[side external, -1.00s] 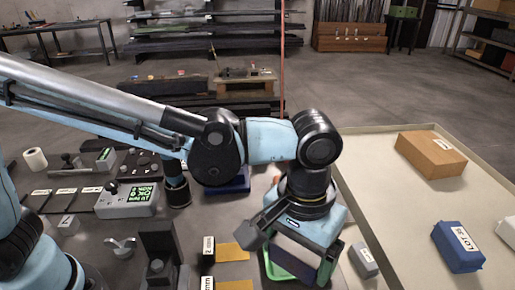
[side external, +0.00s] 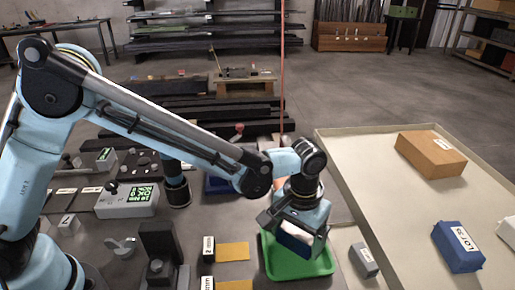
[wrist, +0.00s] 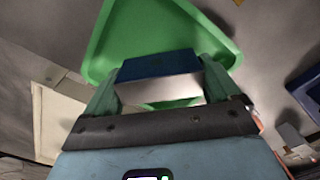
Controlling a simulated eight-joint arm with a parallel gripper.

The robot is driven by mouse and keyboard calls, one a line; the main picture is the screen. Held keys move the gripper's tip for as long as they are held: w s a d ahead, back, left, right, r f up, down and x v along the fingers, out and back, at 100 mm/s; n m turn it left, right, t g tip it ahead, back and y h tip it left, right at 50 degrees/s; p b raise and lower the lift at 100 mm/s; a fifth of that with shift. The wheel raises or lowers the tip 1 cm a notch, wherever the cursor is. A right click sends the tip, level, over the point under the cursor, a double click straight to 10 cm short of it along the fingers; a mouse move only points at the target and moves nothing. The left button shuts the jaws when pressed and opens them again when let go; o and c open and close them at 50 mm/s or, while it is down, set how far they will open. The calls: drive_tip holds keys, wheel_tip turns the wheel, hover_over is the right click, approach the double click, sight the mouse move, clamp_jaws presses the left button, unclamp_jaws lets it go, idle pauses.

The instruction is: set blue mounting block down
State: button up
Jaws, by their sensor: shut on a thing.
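The blue mounting block (wrist: 158,65) is between my gripper's fingers in the wrist view, with a blue upper part and a pale lower face. The green tray (wrist: 117,28) spreads behind the block in the wrist view. I cannot tell whether the block touches the tray.
A small grey labelled block (side external: 365,260) lies right of the green tray. Further right, a large pale tray (side external: 395,190) holds a cardboard box (side external: 430,155) and a blue labelled box (side external: 458,247). Yellow plates (side external: 233,251) lie left. A grey device with a green screen (side external: 127,201) stands further left.

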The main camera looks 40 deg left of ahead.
sight(298, 231)
drive_tip(key=shift+f, duration=0.2)
drive_tip(key=shift+f, duration=0.15)
drive_tip(key=o, duration=1)
wheel_tip(298, 231, up, 12)
wheel_tip(298, 231, down, 12)
drive_tip(key=shift+r, duration=0.95)
